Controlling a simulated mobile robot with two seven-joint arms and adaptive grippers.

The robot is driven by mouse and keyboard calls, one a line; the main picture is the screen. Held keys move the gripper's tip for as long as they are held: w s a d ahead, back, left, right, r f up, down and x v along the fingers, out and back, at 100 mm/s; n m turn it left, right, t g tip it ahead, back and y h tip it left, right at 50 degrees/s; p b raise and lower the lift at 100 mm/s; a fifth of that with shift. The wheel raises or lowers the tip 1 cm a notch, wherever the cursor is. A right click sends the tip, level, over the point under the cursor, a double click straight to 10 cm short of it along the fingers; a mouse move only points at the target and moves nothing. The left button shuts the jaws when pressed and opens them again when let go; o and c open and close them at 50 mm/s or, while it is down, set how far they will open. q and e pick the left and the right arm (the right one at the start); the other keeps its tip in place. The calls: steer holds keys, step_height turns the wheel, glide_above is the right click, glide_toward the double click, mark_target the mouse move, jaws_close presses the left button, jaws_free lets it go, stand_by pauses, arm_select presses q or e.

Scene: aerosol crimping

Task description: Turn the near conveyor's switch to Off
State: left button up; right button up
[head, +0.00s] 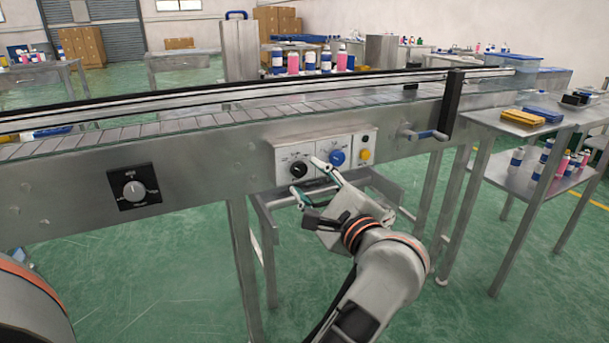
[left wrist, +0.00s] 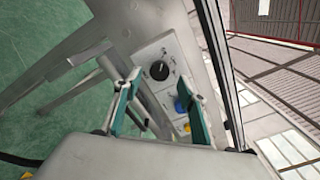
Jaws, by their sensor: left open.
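The near conveyor (head: 200,165) has a pale control box (head: 318,140) on its front side. The box carries a black rotary knob (head: 298,169), a blue knob (head: 337,158) and a yellow button (head: 365,155). My left gripper (head: 307,177) is open and empty in front of the box, its fingers pointing at the black knob. In the left wrist view the black knob (left wrist: 159,70) shows between and beyond the two fingers, apart from them. The blue knob (left wrist: 182,104) is partly behind one finger. The labels are too small to read. My right gripper is not in view.
A black plate with a grey dial (head: 135,189) is on the conveyor side further left. A crank handle (head: 425,134) sticks out to the right of the box. A metal frame (head: 290,200) stands under the box. A side table (head: 520,125) is at the right.

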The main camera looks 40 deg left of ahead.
arm_select(q)
steer(key=v, duration=0.4)
stand_by(0.4)
